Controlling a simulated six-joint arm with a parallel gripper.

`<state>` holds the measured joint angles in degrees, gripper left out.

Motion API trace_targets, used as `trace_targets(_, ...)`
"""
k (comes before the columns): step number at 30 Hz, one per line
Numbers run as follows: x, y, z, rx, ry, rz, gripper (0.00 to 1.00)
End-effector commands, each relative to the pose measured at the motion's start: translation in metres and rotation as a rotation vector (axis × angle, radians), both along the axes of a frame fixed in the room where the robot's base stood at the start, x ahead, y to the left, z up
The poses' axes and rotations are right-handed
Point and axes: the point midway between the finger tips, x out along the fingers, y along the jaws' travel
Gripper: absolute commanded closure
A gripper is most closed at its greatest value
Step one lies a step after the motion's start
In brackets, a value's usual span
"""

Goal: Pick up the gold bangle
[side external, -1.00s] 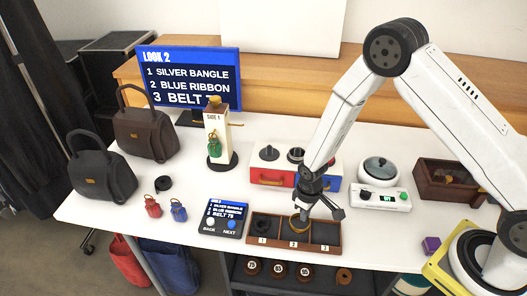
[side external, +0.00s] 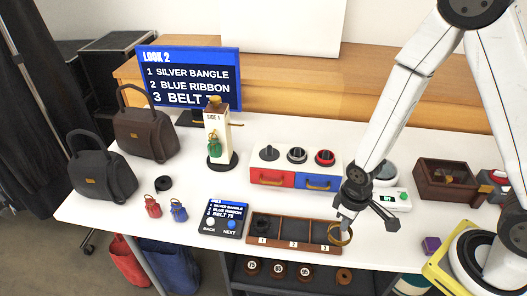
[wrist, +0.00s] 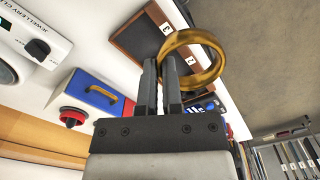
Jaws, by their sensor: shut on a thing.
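The gold bangle (wrist: 218,58) is gripped at its rim between the two fingers of my gripper (wrist: 160,85) in the wrist view. In the side view the bangle (side external: 349,236) hangs from my gripper (side external: 342,222), in front of compartment 3 at the right end of the brown numbered tray (side external: 283,246). The bangle appears raised above the tray's level, but the exact gap is hard to tell. Compartment 1 holds a dark round item (side external: 262,224). Compartment 2 looks empty. Compartment 3 is partly hidden by my gripper.
A red and blue drawer unit (side external: 295,165) with dark, silver and red round pieces on top stands behind the tray. A white jewellery cleaner (side external: 385,199) is behind my gripper. A brown box (side external: 445,180) stands at the right. The table's front edge is close below the tray.

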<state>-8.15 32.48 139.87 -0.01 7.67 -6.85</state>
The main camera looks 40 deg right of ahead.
Motion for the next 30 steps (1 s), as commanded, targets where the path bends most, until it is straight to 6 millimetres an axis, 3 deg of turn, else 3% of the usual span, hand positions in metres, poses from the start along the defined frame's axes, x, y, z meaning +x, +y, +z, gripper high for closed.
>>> trace_targets(22, -0.007, -0.001, 0.003, 0.000, -0.001, 0.000, 1.00)
trace_targets(30, 0.004, 0.000, 0.002, 0.000, -0.001, -0.026, 1.00)
